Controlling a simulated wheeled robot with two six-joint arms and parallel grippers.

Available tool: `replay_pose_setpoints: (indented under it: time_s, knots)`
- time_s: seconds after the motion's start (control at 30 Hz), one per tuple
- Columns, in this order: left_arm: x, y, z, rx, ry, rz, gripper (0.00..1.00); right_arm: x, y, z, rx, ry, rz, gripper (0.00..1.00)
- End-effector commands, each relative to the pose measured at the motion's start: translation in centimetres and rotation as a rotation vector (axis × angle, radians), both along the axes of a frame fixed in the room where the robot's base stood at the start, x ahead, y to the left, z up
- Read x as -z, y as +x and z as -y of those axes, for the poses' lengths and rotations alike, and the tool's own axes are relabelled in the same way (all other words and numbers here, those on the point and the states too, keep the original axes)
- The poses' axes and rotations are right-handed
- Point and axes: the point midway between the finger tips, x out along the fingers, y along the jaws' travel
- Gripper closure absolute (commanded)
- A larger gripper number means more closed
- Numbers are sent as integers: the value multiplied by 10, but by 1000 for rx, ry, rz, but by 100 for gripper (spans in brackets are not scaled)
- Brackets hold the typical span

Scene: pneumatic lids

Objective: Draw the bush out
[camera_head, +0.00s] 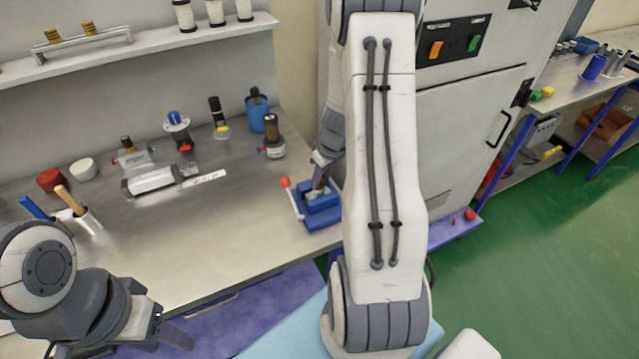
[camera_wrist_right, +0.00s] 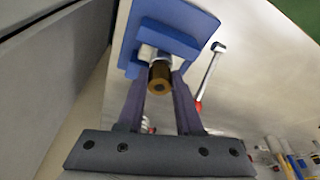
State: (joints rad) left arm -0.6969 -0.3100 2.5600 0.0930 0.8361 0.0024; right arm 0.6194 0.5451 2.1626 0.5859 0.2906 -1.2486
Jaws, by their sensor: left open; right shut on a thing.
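The bush (camera_wrist_right: 160,76) is a brown-brass cylinder with a hole in its end. In the right wrist view it sits between my right gripper's (camera_wrist_right: 158,98) two dark fingers, which are shut on it. Its other end meets a pale metal part at the blue vise (camera_wrist_right: 190,22); how deep it sits there I cannot tell. In the head view my right gripper (camera_head: 319,182) points down at the blue vise (camera_head: 318,218), which has a red-knobbed lever, and my arm partly blocks that area. My left gripper (camera_head: 168,332) is open and empty at the lower left, off the bench's front edge.
The steel bench (camera_head: 230,240) is clear in its middle. A grey cylinder (camera_head: 152,180), a white label (camera_head: 205,177), several fittings and a blue cup (camera_head: 257,110) stand toward the back. A holder with tools (camera_head: 85,220) is at left. A grey cabinet (camera_head: 465,130) stands right of the vise.

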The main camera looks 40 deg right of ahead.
Motion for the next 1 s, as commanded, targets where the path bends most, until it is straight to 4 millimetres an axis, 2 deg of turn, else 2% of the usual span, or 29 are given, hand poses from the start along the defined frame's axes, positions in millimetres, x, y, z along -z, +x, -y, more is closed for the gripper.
replay_pose_setpoints:
  time_s: [0.7,1.0]
  knots:
    - [-15,0,0,0,0,0,50,-23,1,0,-2,-1,1,100]
    - [-15,0,0,0,0,0,50,-24,0,0,-1,-1,1,100]
